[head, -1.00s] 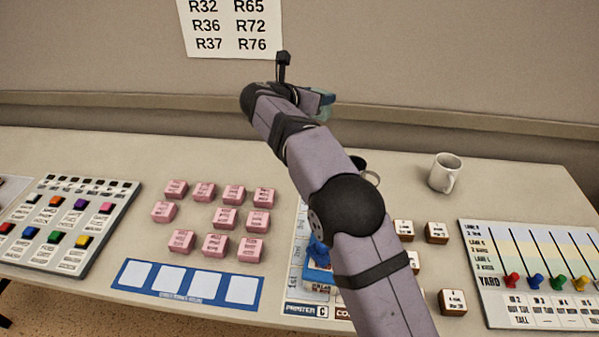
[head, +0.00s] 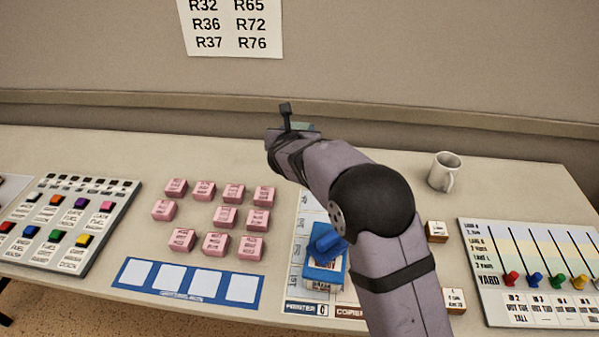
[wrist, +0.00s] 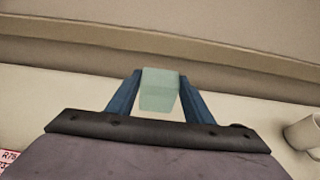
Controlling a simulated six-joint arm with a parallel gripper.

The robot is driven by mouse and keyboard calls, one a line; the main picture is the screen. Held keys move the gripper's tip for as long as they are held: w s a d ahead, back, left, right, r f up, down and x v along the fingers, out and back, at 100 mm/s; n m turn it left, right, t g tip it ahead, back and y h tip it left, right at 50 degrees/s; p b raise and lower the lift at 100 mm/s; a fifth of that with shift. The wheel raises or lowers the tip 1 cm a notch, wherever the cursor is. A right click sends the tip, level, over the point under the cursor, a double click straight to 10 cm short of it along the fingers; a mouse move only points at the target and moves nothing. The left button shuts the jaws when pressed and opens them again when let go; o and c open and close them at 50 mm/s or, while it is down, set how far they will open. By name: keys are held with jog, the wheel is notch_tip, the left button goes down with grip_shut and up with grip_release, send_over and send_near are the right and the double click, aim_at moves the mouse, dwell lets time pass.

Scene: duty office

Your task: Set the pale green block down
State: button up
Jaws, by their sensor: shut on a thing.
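The pale green block (wrist: 159,91) is between the two blue fingers of my gripper (wrist: 160,92) in the wrist view. My gripper is shut on it. In the head view only a small part of the pale green block (head: 303,127) shows past my wrist, near the back edge of the table. The block appears held above the table's back part, with the wall behind; the wrist view shows bare table below it. The exact height cannot be told.
Several pink blocks (head: 217,218) and a blue strip with white squares (head: 187,283) lie left of my arm. A blue and white box (head: 324,271) stands on a printed sheet. A white mug (head: 444,172) stands back right, near a yard board (head: 530,270). The table's back left is clear.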

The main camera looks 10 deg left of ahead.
jog(key=shift+f, duration=4.75)
jog(key=shift+f+b, duration=0.25)
jog(key=shift+b, duration=0.25)
jog(key=o, duration=1.4)
jog(key=shift+d, duration=0.1)
jog(key=shift+c, duration=0.2)
jog(key=shift+r+p, duration=0.2)
jog(key=shift+p, duration=0.15)
jog(key=b+v, duration=0.2)
jog(key=v, duration=1)
jog(key=shift+f, duration=0.1)
